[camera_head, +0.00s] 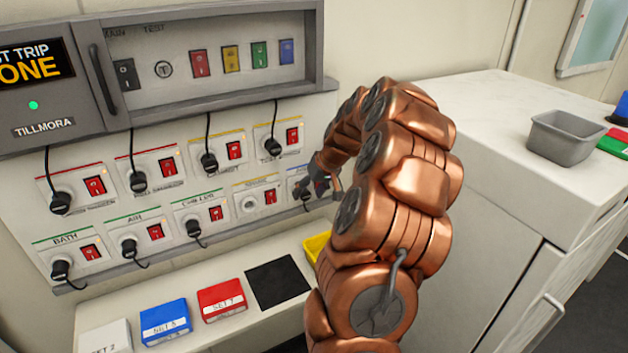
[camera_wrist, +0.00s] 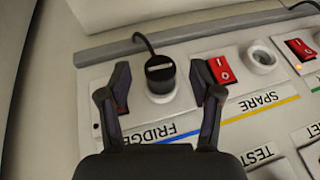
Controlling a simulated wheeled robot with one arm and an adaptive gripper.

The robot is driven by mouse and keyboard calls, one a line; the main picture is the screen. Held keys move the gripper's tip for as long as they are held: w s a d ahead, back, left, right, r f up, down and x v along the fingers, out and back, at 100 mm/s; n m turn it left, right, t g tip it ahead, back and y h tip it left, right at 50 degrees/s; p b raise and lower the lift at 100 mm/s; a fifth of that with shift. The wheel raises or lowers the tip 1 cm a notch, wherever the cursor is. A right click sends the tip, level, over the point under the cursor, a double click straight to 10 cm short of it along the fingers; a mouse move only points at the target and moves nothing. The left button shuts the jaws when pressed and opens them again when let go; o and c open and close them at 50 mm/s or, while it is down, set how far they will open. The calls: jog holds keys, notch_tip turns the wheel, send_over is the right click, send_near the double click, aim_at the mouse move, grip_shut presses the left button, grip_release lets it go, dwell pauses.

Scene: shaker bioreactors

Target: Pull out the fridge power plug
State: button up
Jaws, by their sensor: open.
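The fridge power plug (camera_wrist: 159,72) is a black round plug with a cord, seated in a white socket above the FRIDGE label (camera_wrist: 168,133) in the wrist view. My gripper (camera_wrist: 160,82) is open, with one finger on each side of the plug; gaps show between the fingers and the plug. In the head view my gripper (camera_head: 318,186) is at the right end of the lower socket row. There my arm and gripper hide most of the fridge panel. The fridge's red switch is mostly hidden behind the left finger in the wrist view.
The SPARE socket (camera_wrist: 262,58) beside the fridge plug is empty, with a red switch (camera_wrist: 222,68) close to my right finger. Several other black plugs fill the panel. A shelf below holds a blue box (camera_head: 165,322), a red box (camera_head: 222,299) and a yellow tray (camera_head: 316,246).

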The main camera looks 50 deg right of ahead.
jog(key=shift+w+f, duration=0.2)
jog(key=shift+f, duration=0.2)
grip_shut()
dwell(0.4)
jog(key=shift+s+a+b, duration=0.25)
jog(key=shift+s+b, duration=0.4)
jog(key=shift+b, duration=0.1)
jog(key=shift+s+a+b, duration=0.25)
jog(key=shift+s+b, duration=0.4)
jog(key=shift+b, duration=0.05)
jog(key=shift+s+a+b, duration=0.25)
jog(key=shift+s+b, duration=0.45)
jog(key=shift+s+a+b, duration=0.25)
jog(key=shift+s+b, duration=0.4)
